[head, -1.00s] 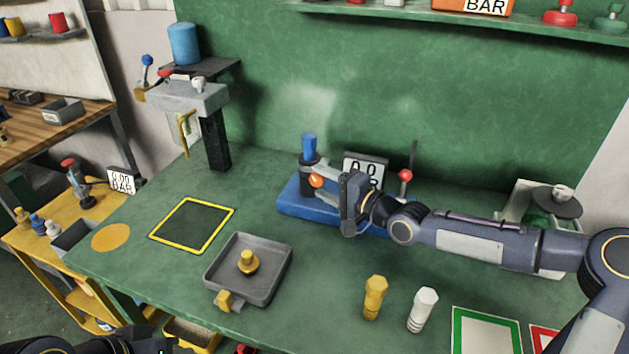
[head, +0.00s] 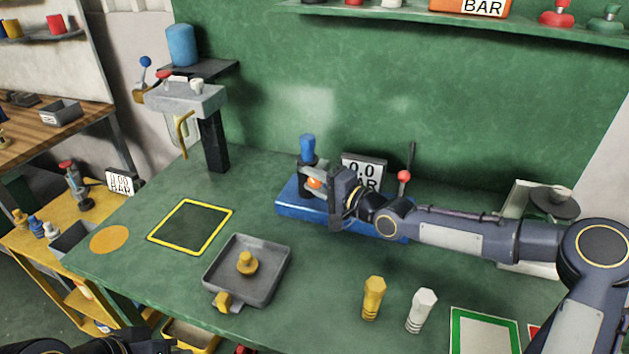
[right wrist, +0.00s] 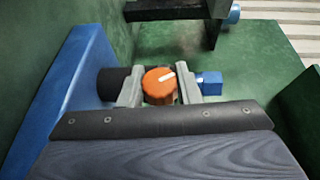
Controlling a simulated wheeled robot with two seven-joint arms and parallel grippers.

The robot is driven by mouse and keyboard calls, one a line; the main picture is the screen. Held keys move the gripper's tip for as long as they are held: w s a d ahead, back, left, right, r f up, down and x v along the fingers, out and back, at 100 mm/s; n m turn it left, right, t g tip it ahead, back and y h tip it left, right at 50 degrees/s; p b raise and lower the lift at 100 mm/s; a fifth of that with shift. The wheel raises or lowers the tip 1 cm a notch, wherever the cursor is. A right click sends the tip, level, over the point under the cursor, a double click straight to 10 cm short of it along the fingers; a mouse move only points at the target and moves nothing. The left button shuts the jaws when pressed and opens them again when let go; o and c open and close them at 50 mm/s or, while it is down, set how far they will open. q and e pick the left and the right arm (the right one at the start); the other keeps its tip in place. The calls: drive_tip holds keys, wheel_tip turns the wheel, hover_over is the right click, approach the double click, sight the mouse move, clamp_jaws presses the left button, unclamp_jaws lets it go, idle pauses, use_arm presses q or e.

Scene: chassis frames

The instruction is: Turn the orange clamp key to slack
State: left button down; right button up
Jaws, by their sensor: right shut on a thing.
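The orange clamp key (head: 314,183) is a round knob on the side of a dark post on the blue base (head: 290,209). In the right wrist view the orange key (right wrist: 160,87) shows a white mark pointing toward the upper right. A blue cylinder (head: 307,149) stands on top of the post. My right gripper (head: 314,179) is shut on the orange key, one grey finger at each side of it; the fingers (right wrist: 161,86) also show in the right wrist view. A dark part of my left arm shows at the bottom left of the head view; its jaws cannot be made out.
A 0.0 BAR display (head: 362,172) and a red-knobbed lever (head: 404,175) stand behind my right arm. A grey tray (head: 270,290), a yellow peg (head: 373,298) and a white peg (head: 421,310) stand in front. The yellow-outlined square (head: 190,227) is empty.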

drive_tip(key=shift+r+g+h+p, duration=0.2)
drive_tip(key=shift+g+h+p, duration=0.25)
drive_tip(key=shift+p, duration=0.3)
drive_tip(key=shift+a+n+g+h+p, duration=0.1)
drive_tip(key=shift+n+g+h+p, duration=0.5)
drive_tip(key=shift+h+p, duration=0.35)
drive_tip(key=n+g+h+p, duration=0.1)
drive_tip(key=g+h+p, duration=0.1)
drive_tip(key=h, duration=0.2)
drive_tip(key=shift+h, duration=0.3)
drive_tip(key=n+g+h+p, duration=0.1)
drive_tip(key=h+p, duration=0.1)
drive_tip(key=h, duration=0.1)
drive_tip(key=shift+g+p, duration=0.25)
drive_tip(key=shift+p, duration=0.1)
drive_tip(key=h+p, duration=0.2)
drive_tip(key=n+g+h+p, duration=0.1)
drive_tip(key=h+p, duration=0.1)
drive_tip(key=shift+g+h+p, duration=0.3)
drive_tip(key=shift+h, duration=0.1)
drive_tip(key=shift+f+n+g+h+p, duration=0.25)
drive_tip(key=shift+n+g+h+p, duration=0.2)
drive_tip(key=shift+h+p, duration=0.9)
drive_tip(key=shift+s+f+h, duration=0.1)
drive_tip(key=shift+h, duration=0.25)
drive_tip(key=shift+d, duration=0.2)
